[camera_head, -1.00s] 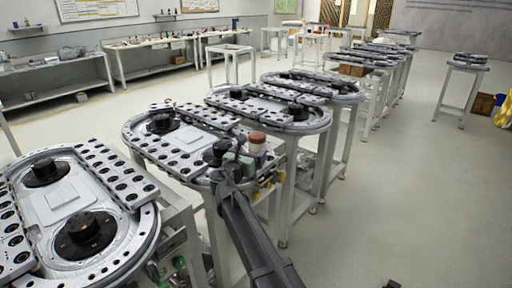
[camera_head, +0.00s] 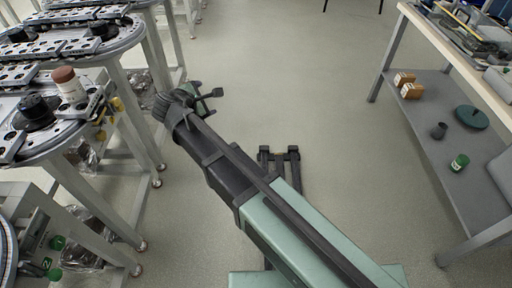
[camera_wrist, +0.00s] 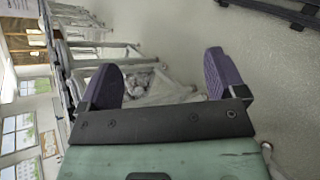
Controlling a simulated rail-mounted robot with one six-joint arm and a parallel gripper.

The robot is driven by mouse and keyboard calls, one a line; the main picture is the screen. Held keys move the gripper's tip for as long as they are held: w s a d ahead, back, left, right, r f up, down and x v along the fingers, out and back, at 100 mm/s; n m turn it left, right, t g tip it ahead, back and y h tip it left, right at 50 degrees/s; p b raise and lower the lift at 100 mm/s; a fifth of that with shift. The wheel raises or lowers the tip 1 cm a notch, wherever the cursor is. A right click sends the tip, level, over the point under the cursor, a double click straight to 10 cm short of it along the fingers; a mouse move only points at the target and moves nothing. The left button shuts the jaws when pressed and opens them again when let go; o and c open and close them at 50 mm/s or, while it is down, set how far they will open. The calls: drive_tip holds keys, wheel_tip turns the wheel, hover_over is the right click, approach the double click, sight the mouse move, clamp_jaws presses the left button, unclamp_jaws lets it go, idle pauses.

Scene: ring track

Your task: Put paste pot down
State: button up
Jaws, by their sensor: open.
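The paste pot, a white jar with a red-brown lid (camera_head: 70,84), stands upright on the near end of a ring-track table (camera_head: 62,130) at the left of the head view. It stands beside a black round hub (camera_head: 37,110). My gripper (camera_head: 212,100) is to the right of the pot, out over the aisle and clear of the table. In the wrist view my gripper (camera_wrist: 160,80) shows two purple fingers spread wide with nothing between them. The pot is not seen in the wrist view.
Another ring-track table (camera_head: 75,40) stands behind. A workbench (camera_head: 470,60) at the right has a lower shelf (camera_head: 450,130) holding small orange boxes (camera_head: 405,84), a green-lidded jar (camera_head: 459,162) and a dark disc (camera_head: 471,117).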

drive_tip(key=s+d+f+m+g, duration=0.2)
drive_tip(key=d+m, duration=0.2)
drive_tip(key=d, duration=0.3)
drive_tip(key=s+d+f+m+g, duration=0.2)
drive_tip(key=d+m+g, duration=0.1)
drive_tip(key=d, duration=0.5)
drive_tip(key=s+d+f+m+g, duration=0.2)
drive_tip(key=s+d+m, duration=0.15)
drive_tip(key=d, duration=0.35)
drive_tip(key=s+d+f+m+g+y, duration=0.2)
drive_tip(key=s+d+m+g+y, duration=0.1)
drive_tip(key=s+d+m, duration=0.7)
drive_tip(key=shift+m+g+y, duration=0.4)
drive_tip(key=shift+m+y, duration=0.05)
drive_tip(key=shift+y, duration=0.25)
drive_tip(key=shift+w, duration=0.1)
drive_tip(key=shift+c, duration=0.5)
